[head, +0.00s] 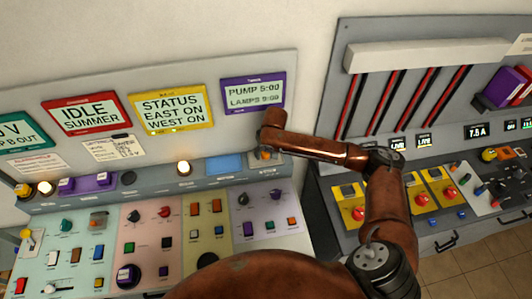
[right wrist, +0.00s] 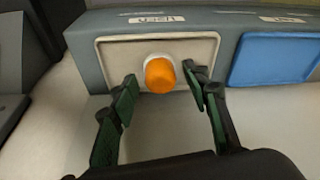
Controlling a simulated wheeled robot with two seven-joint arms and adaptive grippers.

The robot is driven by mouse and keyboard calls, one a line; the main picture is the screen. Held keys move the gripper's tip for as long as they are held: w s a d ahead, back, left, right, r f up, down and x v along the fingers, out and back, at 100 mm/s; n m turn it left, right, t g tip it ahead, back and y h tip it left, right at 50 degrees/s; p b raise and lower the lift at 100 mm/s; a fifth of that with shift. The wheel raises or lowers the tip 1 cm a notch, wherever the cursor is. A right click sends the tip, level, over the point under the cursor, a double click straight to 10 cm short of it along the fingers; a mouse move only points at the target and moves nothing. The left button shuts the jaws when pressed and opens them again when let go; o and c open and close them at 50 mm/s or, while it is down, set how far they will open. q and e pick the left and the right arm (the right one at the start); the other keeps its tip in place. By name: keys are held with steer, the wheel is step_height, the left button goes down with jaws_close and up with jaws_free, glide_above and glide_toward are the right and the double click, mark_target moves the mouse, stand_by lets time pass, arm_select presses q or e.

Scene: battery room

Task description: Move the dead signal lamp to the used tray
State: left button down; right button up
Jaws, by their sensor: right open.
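An unlit orange lamp (right wrist: 160,74) with a white collar stands in a pale, square recess or tray (right wrist: 113,49) in the right wrist view. My right gripper (right wrist: 159,87) is open, with its green-padded fingertips on either side of the lamp and gaps showing. In the head view my right gripper (head: 264,144) is above the lamp (head: 265,155), at the right end of the panel ledge. A blue tray (head: 225,163) is beside it; it also shows in the right wrist view (right wrist: 275,60). My left gripper is not in view.
Two glowing lamps stand on the ledge, one in the middle (head: 184,168) and one at the left (head: 45,187). A sloped panel with several knobs and buttons (head: 150,235) lies below. Signs hang behind, including a purple one (head: 253,92). A grey console (head: 430,60) stands at right.

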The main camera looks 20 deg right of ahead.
steer(key=v, duration=1.2)
steer(key=shift+b, duration=0.45)
